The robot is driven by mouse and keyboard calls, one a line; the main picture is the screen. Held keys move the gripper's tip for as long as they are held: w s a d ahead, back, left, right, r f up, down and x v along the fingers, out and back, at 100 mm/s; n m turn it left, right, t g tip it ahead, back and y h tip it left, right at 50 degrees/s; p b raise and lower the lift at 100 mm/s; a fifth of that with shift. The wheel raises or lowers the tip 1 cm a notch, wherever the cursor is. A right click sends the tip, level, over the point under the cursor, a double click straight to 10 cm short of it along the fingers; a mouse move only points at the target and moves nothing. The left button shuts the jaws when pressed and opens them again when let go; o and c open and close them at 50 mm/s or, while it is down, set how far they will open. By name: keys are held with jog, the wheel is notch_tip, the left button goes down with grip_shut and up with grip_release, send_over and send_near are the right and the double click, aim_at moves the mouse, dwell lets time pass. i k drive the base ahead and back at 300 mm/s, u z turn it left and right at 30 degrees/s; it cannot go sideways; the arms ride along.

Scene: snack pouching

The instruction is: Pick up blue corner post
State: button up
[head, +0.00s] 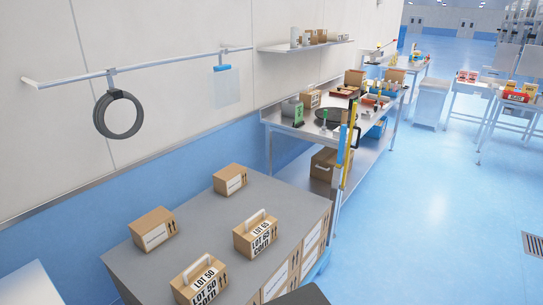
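A narrow upright blue post (341,146) stands near the far right corner of the grey-topped box stack, in front of the steel workbench. It is likely the blue corner post. A yellow upright strip (351,135) stands close beside it on the right. The two overlap in the picture, so I cannot tell whether they touch. The lower part of the post is hard to make out against the stack and the bench legs. My gripper is not in view.
The stack's grey top (270,208) carries several cartons, two with white handles (254,238). The steel workbench (375,140) behind is crowded with items. A wall rail (150,66) runs at left. Blue floor (440,220) at right is open, with a drain grate (534,244).

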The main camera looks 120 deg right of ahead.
aim_at(344, 127)
jog(key=k, duration=1)
jog(key=z, duration=3.35)
jog(key=k, duration=1.2)
jog(key=z, duration=0.75)
jog(key=i, duration=1)
jog(key=u, duration=0.05)
